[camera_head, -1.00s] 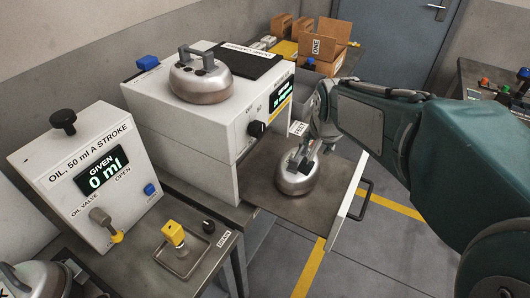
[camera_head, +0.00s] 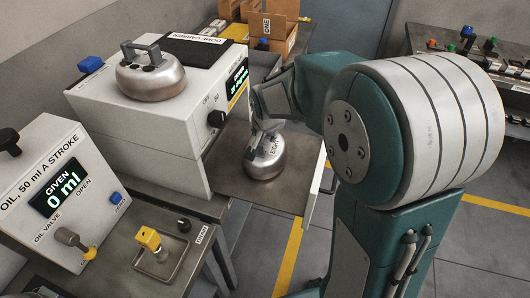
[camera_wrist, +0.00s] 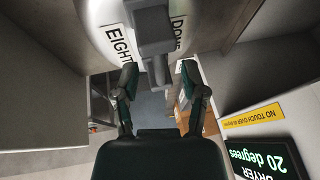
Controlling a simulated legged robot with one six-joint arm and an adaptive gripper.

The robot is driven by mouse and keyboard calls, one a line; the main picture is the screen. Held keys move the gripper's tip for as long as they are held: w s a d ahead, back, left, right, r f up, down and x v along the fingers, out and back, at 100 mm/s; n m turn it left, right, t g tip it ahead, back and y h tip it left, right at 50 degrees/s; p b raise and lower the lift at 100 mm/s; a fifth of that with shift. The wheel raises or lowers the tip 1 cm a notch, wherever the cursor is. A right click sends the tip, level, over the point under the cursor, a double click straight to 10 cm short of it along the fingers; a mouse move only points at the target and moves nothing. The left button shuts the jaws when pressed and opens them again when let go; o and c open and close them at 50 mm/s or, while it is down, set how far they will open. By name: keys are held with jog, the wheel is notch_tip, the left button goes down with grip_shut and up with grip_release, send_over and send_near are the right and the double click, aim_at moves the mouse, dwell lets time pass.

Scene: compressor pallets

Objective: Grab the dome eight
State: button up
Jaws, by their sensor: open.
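The dome eight (camera_head: 265,163) is a rounded metal dome with a dark handle and a white label reading EIGHT. It sits on the open drawer (camera_head: 225,168) of the dryer. It also shows in the wrist view (camera_wrist: 100,10), upside down at the top, with labels EIGHT and DOME beside its grey handle (camera_wrist: 152,28). My gripper (camera_wrist: 159,72) is open, its two dark fingers apart. The handle's bar reaches down in the picture toward the space between the fingertips; contact cannot be told. In the head view my gripper (camera_head: 268,125) is at the dome's top, partly hidden by my arm.
Another handled dome (camera_head: 150,82) stands on top of the white dryer (camera_head: 150,120). An oil machine (camera_head: 45,190) and a yellow-topped part in a tray (camera_head: 160,262) are at the left. A cardboard box (camera_head: 275,32) is behind. The drawer front (camera_head: 317,190) bounds the right.

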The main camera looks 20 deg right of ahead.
jog(key=shift+x, duration=0.9)
grip_shut()
jog(key=shift+r, duration=0.1)
